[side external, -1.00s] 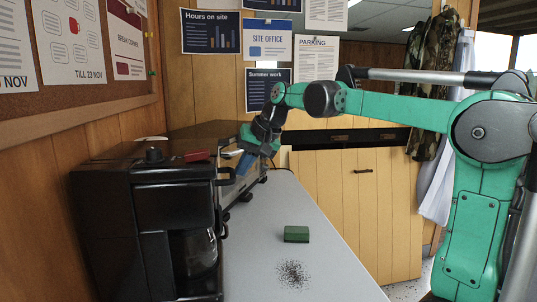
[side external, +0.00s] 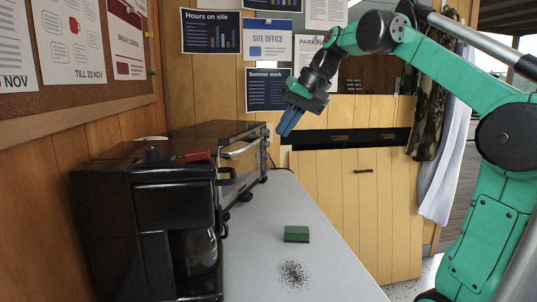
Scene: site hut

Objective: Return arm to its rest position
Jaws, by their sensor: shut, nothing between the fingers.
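My gripper (side external: 288,125) is in the side external view, raised in the air above the far end of the counter. It is tilted down and to the left, with blue fingers shut and nothing in them. It is apart from every object. My green arm reaches in from the right and is bent upward. No rest position is marked in the view.
A grey counter (side external: 262,210) holds a black coffee maker (side external: 140,225) at the near left and a toaster oven (side external: 240,150) behind it. A green block (side external: 296,234) lies near dark specks (side external: 292,273). Wooden cabinets (side external: 350,215) stand behind. Coats (side external: 440,150) hang near my arm.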

